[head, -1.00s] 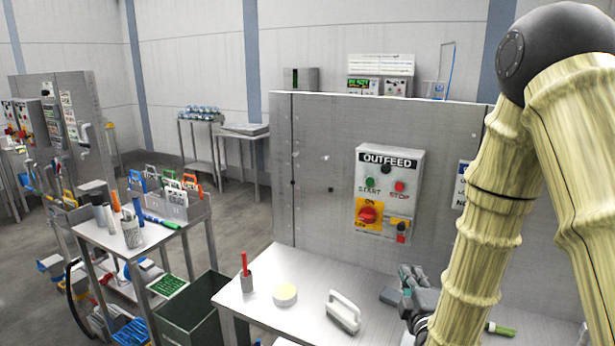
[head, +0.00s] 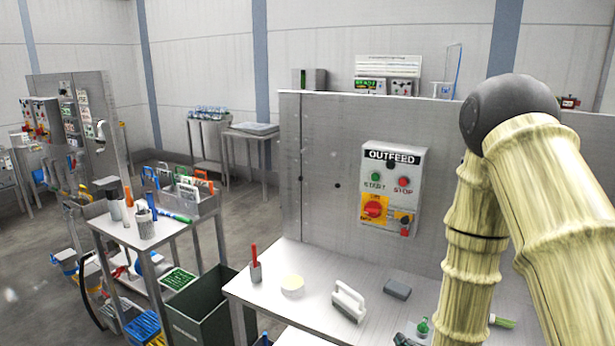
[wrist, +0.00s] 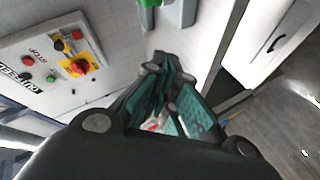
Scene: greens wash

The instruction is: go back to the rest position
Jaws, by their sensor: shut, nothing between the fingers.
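My gripper (wrist: 165,90) fills the middle of the wrist view, its dark fingers with teal pads close together and nothing held between them. In the head view only a small grey part of it shows at the bottom edge, low over the front of the steel table (head: 300,312). My arm, in a pale ribbed cover, crosses the right side of the head view and hides part of the table and the panel wall. The OUTFEED control box (head: 393,188) is on the wall behind the table; it also shows in the wrist view (wrist: 50,62), turned over.
On the table stand a grey cup with a red stick (head: 255,270), a pale yellow round (head: 292,285), a white-handled brush (head: 348,302) and a dark grey block (head: 397,289). A green bin (head: 200,318) and a tool cart (head: 130,236) stand to the left.

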